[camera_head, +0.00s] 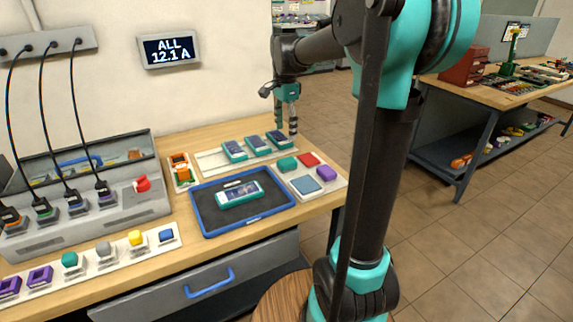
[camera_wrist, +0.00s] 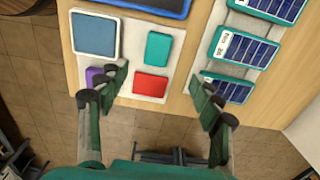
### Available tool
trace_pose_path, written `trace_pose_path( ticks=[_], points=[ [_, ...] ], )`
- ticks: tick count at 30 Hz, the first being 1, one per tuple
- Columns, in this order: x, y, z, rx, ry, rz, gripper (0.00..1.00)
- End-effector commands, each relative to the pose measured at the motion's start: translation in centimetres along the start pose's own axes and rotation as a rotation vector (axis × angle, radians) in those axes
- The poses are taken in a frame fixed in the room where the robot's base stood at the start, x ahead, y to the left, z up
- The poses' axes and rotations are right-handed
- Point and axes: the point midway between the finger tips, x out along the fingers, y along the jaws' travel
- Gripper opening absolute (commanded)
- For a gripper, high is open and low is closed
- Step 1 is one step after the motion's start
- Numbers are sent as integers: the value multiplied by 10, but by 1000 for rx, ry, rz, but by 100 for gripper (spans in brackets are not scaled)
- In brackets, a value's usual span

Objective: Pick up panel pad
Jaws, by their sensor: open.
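A white board (camera_head: 319,192) at the right of the bench holds a teal pad (camera_head: 288,164), a red pad (camera_head: 308,159), a purple pad (camera_head: 326,173) and a larger blue-grey square pad (camera_head: 305,185). Beside it lie three teal-framed blocks with dark panel faces (camera_head: 257,144). I cannot tell which piece is the panel pad. My gripper (camera_head: 285,122) is open and empty above the bench's back right edge. In the wrist view its fingers (camera_wrist: 160,82) straddle the red pad (camera_wrist: 150,84), apart from it in height. The left finger partly covers the purple pad (camera_wrist: 95,74).
A blue-rimmed tray (camera_head: 207,229) holds a teal device (camera_head: 240,193). An orange piece (camera_head: 182,172) stands behind it. A grey charger with cables (camera_head: 110,222) and a strip of coloured blocks (camera_head: 105,262) fill the left. Open floor lies right of the bench.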

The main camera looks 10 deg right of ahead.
Motion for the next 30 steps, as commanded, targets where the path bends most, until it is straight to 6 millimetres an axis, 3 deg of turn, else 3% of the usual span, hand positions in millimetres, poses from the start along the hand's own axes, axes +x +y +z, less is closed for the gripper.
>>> trace_pose_path(
  ticks=[9,19,25,30],
  points=[
    [60,0,0,-1,0,-1,66],
    [85,1,-1,-1,0,-1,66],
    [114,3,-3,-1,0,-1,66],
    [128,3,-3,-2,0,-1,66]
  ],
)
